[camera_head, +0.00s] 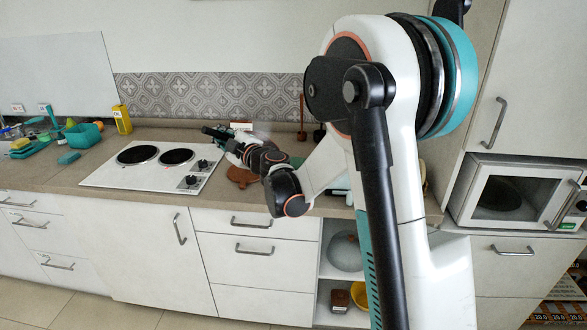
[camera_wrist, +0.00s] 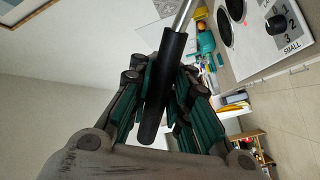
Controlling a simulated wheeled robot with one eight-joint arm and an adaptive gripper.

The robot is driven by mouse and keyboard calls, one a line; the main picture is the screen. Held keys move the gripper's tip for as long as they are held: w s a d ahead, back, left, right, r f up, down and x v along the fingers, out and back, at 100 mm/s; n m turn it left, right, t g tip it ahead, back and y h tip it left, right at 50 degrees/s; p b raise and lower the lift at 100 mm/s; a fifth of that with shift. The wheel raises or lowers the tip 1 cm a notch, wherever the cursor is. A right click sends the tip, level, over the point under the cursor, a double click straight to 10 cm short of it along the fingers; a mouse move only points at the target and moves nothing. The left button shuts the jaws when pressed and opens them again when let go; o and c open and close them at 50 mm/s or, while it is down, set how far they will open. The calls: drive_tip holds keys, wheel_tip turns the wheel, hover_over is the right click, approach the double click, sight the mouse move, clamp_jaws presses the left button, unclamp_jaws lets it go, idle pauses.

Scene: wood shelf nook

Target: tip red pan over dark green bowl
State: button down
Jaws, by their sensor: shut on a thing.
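My gripper (camera_head: 228,143) is above the counter, just right of the hob. In the wrist view my gripper (camera_wrist: 165,100) is shut around a black handle (camera_wrist: 172,62) with a metal shaft that runs out of the top of the picture. What the shaft carries is out of that view, and I cannot make out a red pan body in either view. A dark green thing (camera_head: 297,161) shows on the counter behind my arm, partly hidden; I cannot tell whether it is the bowl.
A white hob (camera_head: 110,178) with two black plates lies left of my gripper. A reddish-brown thing (camera_head: 240,176) lies on the counter below it. A teal container (camera_head: 84,136) and a yellow box (camera_head: 122,119) stand far left. A microwave (camera_head: 515,194) is at right.

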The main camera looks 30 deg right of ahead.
drive_tip(key=shift+s+d+r+m+t+p, duration=0.15)
drive_tip(key=shift+s+d+r+m+t, duration=0.15)
drive_tip(key=shift+d+r, duration=0.4)
drive_tip(key=shift+s+d+r+m+t+p, duration=0.1)
drive_tip(key=shift+s+d+r+m+t, duration=0.05)
drive_tip(key=shift+d+r+m, duration=0.4)
drive_tip(key=shift+s+d+r+m+t+p, duration=0.15)
drive_tip(key=shift+s+d+r+m+t, duration=0.1)
drive_tip(key=shift+d+r, duration=0.5)
drive_tip(key=shift+s+d+r+m, duration=0.15)
drive_tip(key=shift+d+r+m, duration=0.05)
drive_tip(key=shift+d+m, duration=0.15)
drive_tip(key=shift+s+d+r+m+t+b, duration=0.2)
drive_tip(key=shift+d+m+t, duration=0.2)
drive_tip(key=shift+d, duration=0.2)
drive_tip(key=shift+s+d+r+m+t+b, duration=0.15)
drive_tip(key=shift+d+m+t, duration=0.15)
drive_tip(key=shift+d+m, duration=0.2)
idle(0.4)
drive_tip(key=shift+s+d+m+t+h+b, duration=0.25)
drive_tip(key=shift+d+m, duration=0.25)
drive_tip(key=shift+d, duration=0.15)
drive_tip(key=shift+s+d+m+t+h+b, duration=0.15)
drive_tip(key=shift+s+d+m+h, duration=0.1)
drive_tip(key=shift+d+m, duration=0.3)
idle(0.5)
